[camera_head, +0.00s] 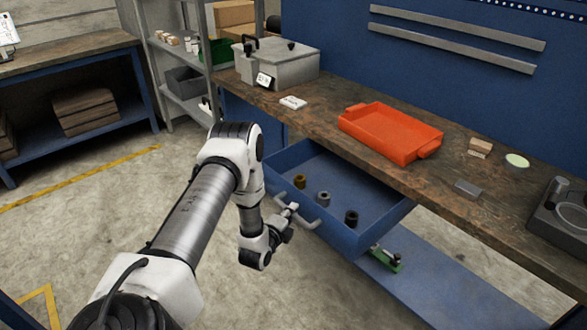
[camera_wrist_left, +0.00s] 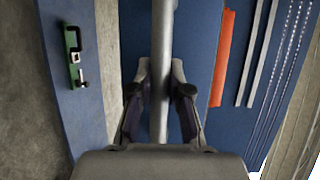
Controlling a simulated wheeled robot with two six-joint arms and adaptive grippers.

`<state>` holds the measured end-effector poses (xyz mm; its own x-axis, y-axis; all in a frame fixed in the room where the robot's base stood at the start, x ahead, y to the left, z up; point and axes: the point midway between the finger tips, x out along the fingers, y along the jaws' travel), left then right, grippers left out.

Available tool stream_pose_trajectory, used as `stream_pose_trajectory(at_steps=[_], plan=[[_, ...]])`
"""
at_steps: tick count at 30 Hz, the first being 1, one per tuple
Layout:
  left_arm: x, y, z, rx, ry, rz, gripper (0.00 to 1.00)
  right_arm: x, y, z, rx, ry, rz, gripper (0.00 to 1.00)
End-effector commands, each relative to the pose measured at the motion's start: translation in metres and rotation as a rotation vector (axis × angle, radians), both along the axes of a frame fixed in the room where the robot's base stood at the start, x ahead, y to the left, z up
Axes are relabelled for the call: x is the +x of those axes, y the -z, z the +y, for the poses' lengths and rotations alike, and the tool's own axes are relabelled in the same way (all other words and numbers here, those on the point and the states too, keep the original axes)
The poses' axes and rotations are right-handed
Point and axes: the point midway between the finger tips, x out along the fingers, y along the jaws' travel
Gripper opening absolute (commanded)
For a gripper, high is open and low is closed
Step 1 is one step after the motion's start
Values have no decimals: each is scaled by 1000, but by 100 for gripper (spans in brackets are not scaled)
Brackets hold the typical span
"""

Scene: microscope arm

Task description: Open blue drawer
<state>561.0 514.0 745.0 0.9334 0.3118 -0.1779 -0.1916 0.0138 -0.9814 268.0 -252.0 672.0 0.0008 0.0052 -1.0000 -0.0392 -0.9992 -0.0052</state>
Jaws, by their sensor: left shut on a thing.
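The blue drawer (camera_head: 345,236) is pulled well out from under the workbench. Inside it stand a brass-coloured piece (camera_head: 299,181), a grey piece (camera_head: 323,198) and a black piece (camera_head: 351,217). Its grey bar handle (camera_head: 308,222) is on the front face. My left gripper (camera_head: 290,211) is at the handle's left part. In the left wrist view the handle bar (camera_wrist_left: 161,85) runs between the two fingers (camera_wrist_left: 161,92), which are shut on it. My right gripper is in neither view.
The wooden workbench top (camera_head: 420,185) carries an orange tray (camera_head: 392,132), a grey metal box (camera_head: 280,66) and small items. A blue lower shelf (camera_head: 435,290) with a green-based object (camera_head: 384,259) lies below the drawer. Open concrete floor (camera_head: 90,215) is at the left.

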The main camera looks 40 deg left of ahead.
Motion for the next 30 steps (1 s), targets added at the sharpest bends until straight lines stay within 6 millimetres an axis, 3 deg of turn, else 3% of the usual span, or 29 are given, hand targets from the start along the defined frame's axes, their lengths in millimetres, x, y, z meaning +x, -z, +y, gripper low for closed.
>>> stream_pose_trajectory(at_steps=[5, 6, 8, 16, 20, 30], plan=[[-1, 3, -4, -5, 10, 10, 0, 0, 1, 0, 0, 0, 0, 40], [-1, 3, -4, -5, 10, 10, 28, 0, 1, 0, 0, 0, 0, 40], [-1, 3, -3, -5, 9, 9, 43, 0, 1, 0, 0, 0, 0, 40], [0, 2, -2, -2, 4, 5, 43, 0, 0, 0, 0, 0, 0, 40], [-10, 0, -5, -4, 3, 6, 43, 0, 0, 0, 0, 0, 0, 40], [-85, -14, -31, -6, 4, 10, 43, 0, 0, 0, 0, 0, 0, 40]])
